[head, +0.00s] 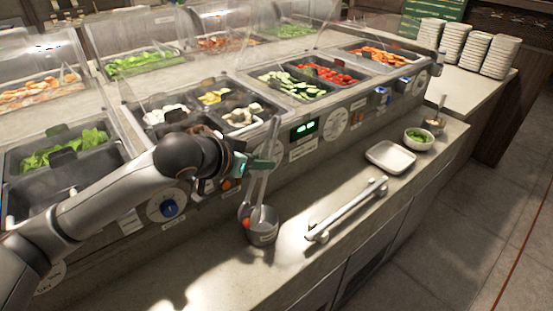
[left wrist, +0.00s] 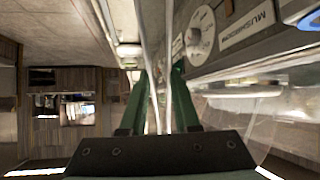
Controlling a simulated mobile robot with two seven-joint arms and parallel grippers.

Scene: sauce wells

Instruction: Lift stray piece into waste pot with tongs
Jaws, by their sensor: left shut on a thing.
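My left gripper (head: 262,163) has green fingers and is shut on the metal tongs (head: 272,140). The tongs stand steeply, with their two arms running down to the grey waste pot (head: 263,238) on the front ledge. In the left wrist view, the tongs (left wrist: 152,45) pass between the green fingers of the gripper (left wrist: 160,75). A small red piece (head: 246,223) shows at the lower end of the left tong arm, by the pot's left rim. I cannot tell whether it is gripped, inside the pot or beside it. My right gripper is not in view.
A light bar on end posts (head: 345,210) lies along the ledge right of the pot. Farther right are a white tray (head: 390,157), a bowl of greens (head: 418,138) and a small pot (head: 434,125). Food wells with clear guards line the back.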

